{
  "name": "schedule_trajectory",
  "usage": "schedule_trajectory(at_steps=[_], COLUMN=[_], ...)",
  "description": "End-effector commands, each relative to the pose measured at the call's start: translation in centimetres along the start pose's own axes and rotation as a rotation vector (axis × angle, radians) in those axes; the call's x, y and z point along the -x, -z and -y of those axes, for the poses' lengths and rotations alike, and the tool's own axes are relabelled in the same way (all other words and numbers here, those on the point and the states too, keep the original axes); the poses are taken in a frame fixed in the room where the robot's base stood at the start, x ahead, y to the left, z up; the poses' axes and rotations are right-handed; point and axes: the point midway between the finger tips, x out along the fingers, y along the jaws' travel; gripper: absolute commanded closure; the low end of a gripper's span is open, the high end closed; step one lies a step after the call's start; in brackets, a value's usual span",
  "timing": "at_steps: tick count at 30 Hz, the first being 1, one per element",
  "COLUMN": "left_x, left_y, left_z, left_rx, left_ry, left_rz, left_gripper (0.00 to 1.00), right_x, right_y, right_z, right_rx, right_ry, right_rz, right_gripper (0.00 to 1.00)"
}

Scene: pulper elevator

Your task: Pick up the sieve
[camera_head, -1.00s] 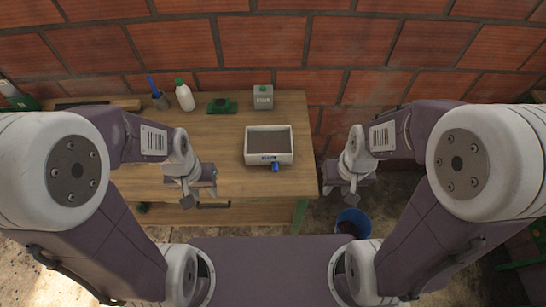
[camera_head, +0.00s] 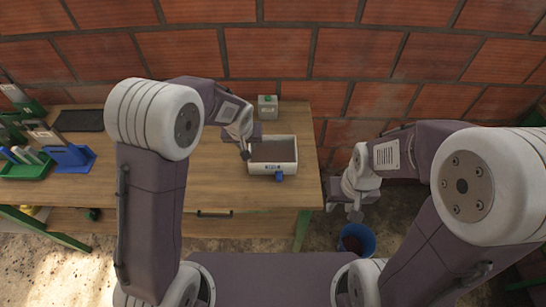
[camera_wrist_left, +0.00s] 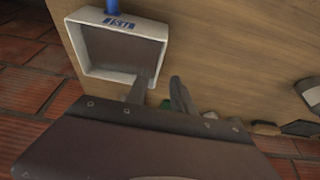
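The sieve (camera_head: 272,152) is a shallow white rectangular frame with a dark grey bottom and a blue part on its front side. It lies on the wooden table near the right end, and it also shows in the left wrist view (camera_wrist_left: 120,48). My left gripper (camera_head: 247,152) is at the sieve's left side. In the left wrist view its two fingers (camera_wrist_left: 158,92) are apart, close to one corner of the frame; whether they touch it I cannot tell. My right gripper (camera_head: 347,208) hangs off the table's right end, away from the sieve; its finger opening is unclear.
Green and blue holders (camera_head: 70,157) and a dark flat tray (camera_head: 78,120) are at the table's left. A blue bucket (camera_head: 357,240) stands on the floor at right.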

Motion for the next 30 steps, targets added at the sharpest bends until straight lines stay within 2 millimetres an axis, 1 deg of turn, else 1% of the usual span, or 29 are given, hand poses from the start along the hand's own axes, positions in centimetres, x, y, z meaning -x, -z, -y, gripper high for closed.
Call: schedule_trajectory(at_steps=[1,3,6,9,11,15,18,21,30], left_x=[-0.9,-1.9,-2.6,-2.9,-3.5,-6.2,-7.5,-7.9,-7.9], left_y=[-0.1,-0.1,0.0,0.0,0.1,0.3,0.4,0.4,0.3], left_z=[0.1,0.1,0.1,0.1,0.0,-0.1,-0.2,-0.2,-0.2], left_rx=[-0.001,0.000,0.000,0.000,0.000,0.000,0.001,0.000,0.000], left_ry=[0.002,0.002,0.001,0.001,0.001,0.002,0.001,0.001,0.001], left_rz=[0.005,0.004,0.002,0.001,0.004,0.005,0.002,0.002,0.001], left_gripper=[0.71,0.71,0.71,0.71,0.71,0.71,0.71,0.71,0.71], right_x=[0.2,0.3,0.3,0.4,0.6,1.2,1.1,1.1,1.0], right_y=[0.0,0.0,0.0,0.0,0.1,0.1,0.1,0.1,0.1], right_z=[0.0,0.0,0.0,0.0,0.0,0.0,0.0,0.0,0.0], right_rx=[0.000,0.000,0.000,0.000,0.000,0.000,0.000,0.000,0.000], right_ry=[0.000,0.000,0.000,0.000,0.000,0.000,0.000,0.000,0.000], right_rz=[0.000,0.000,0.000,0.000,0.000,0.000,0.000,0.000,0.000], right_gripper=[0.64,0.64,0.64,0.64,0.64,0.64,0.64,0.64,0.64])
